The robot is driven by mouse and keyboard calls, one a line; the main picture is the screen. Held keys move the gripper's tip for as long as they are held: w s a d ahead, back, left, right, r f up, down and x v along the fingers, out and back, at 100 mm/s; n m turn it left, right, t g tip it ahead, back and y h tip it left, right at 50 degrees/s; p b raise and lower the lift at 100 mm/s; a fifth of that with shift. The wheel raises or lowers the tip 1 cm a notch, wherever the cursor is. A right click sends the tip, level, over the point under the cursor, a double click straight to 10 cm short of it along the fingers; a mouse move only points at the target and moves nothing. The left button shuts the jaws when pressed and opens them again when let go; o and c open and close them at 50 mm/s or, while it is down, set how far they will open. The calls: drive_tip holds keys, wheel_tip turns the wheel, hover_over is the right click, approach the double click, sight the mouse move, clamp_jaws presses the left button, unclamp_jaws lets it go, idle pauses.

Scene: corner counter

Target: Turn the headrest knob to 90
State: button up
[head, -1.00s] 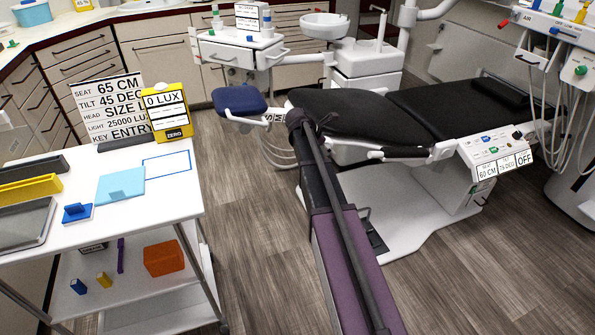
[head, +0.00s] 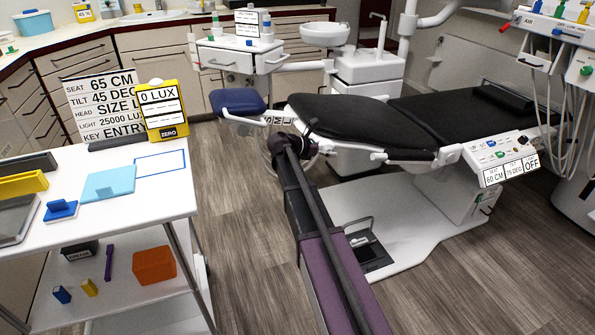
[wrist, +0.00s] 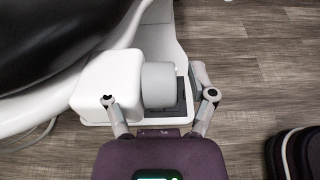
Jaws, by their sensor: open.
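In the wrist view a grey round knob (wrist: 158,85) sticks out of the side of a white housing (wrist: 105,80) beside the black chair pad. I take it for the headrest knob; no angle mark on it is readable. My gripper (wrist: 160,97) is open, one finger on each side of the knob; the left finger overlaps the housing in the picture. I cannot tell whether either finger touches. In the head view my gripper (head: 281,143) is at the near side of the chair, right of the blue headrest (head: 238,101), and the knob is hidden there. A partly covered letter label (head: 279,121) shows beside it.
The black chair (head: 345,120) lies behind my arm. Its control panel (head: 500,155) reads 60 CM, 75 DEG, OFF. Open floor (head: 235,210) lies between.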

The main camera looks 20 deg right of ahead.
drive_tip(key=shift+a+f+h+b, duration=0.15)
drive_tip(key=shift+h+b, duration=0.85)
drive_tip(key=shift+b, duration=0.55)
drive_tip(key=shift+f+h+b, duration=0.1)
drive_tip(key=shift+h+b, duration=0.9)
drive_tip(key=shift+b, duration=0.5)
drive_tip(key=a, duration=1.4)
drive_tip(key=s+a+r+m+y+p, duration=0.2)
drive_tip(key=s+r+m+y+p, duration=0.4)
drive_tip(key=s+p, duration=0.4)
drive_tip(key=s+a+r+m+y+p, duration=0.1)
drive_tip(key=s+r+m+y+p, duration=0.6)
drive_tip(key=p, duration=1.3)
drive_tip(key=shift+s+a+m+g+y, duration=0.35)
drive_tip(key=shift+s+m+y, duration=0.15)
drive_tip(key=shift+s, duration=1.25)
drive_tip(key=shift+r+p, duration=0.1)
drive_tip(key=shift+p, duration=0.2)
